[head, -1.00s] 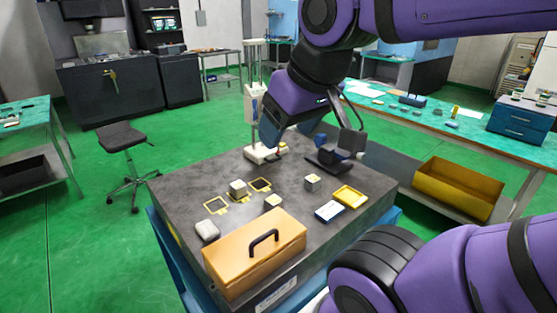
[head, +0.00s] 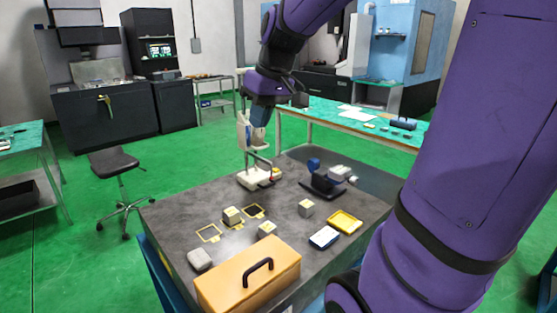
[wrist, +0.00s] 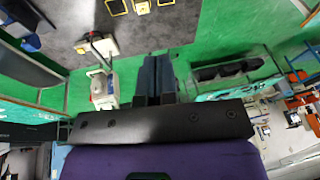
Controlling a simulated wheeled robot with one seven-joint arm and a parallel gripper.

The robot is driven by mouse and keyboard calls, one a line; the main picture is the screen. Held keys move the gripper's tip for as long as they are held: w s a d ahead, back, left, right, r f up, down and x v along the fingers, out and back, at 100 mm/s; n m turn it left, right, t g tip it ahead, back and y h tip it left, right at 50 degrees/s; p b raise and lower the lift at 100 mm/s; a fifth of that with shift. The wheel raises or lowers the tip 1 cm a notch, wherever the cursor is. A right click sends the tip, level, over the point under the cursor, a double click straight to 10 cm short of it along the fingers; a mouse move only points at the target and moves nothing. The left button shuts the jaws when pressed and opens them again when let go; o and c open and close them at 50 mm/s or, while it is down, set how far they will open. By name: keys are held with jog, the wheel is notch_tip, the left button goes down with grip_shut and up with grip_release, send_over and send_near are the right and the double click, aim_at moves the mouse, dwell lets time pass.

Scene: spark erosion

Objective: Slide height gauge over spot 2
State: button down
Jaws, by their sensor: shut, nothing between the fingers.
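The height gauge (head: 252,178) stands upright at the back of the dark surface plate (head: 180,215), with a white base and a white column. It also shows in the wrist view (wrist: 103,92), left of the fingers. My gripper (head: 260,116) is shut and empty, up at the gauge's column, and hides the column's top in the head view. In the wrist view the blue fingers (wrist: 157,75) are together, with a visible gap to the gauge. Yellow outlined spots lie on the plate: a left one (head: 208,233), a right one (head: 254,211), and one between under a small block (head: 232,215). I see no readable numbers.
A black stand (head: 322,187) sits right of the gauge. Small blocks (head: 306,208), a yellow tray (head: 345,222), a blue-and-white box (head: 324,237), a grey block (head: 200,259) and an orange case (head: 248,275) fill the front. Bare plate lies between gauge and spots.

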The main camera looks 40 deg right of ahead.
jog(key=w+d+f+t+y, duration=0.1)
jog(key=w+d+f, duration=0.35)
jog(key=d, duration=0.55)
jog(key=w+d+f+y, duration=0.2)
jog(key=w+d+f, duration=0.25)
jog(key=d, duration=0.45)
jog(key=w+d+f+t+y, duration=0.1)
jog(key=w+d+f, duration=0.35)
jog(key=d, duration=0.55)
jog(key=w+a+f, duration=0.3)
jog(key=a+f, duration=0.5)
jog(key=shift+a+f, duration=0.3)
jog(key=shift+f, duration=0.05)
jog(key=shift+a, duration=0.1)
jog(key=a, duration=1.7)
jog(key=shift+w+d, duration=0.1)
jog(key=shift+d, duration=0.05)
